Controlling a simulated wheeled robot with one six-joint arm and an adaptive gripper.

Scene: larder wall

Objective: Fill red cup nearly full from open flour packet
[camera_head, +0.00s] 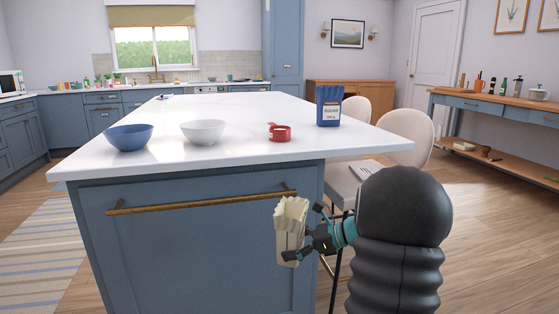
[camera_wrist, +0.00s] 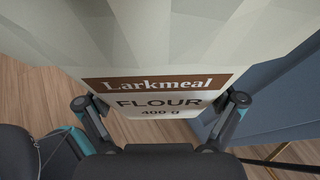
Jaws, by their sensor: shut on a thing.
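The cream flour packet (camera_head: 290,232) is held upright or nearly so in front of the island, below the worktop's level. Its crimped top looks open in the head view; its contents are hidden. My gripper (camera_head: 308,244) is shut on the packet from the right side. The wrist view shows the packet's label (camera_wrist: 160,100), reading Larkmeal flour 400 g, between the two fingers. The red cup (camera_head: 280,133) stands on the white worktop with its handle to the left. I cannot see into the cup.
On the island worktop (camera_head: 230,165), a blue bowl (camera_head: 129,137) and a white bowl (camera_head: 203,132) stand left of the cup. A blue sugar packet (camera_head: 329,106) stands to its right. The island's brass rail (camera_head: 200,204) is near the packet. Chairs (camera_head: 405,135) stand on the right.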

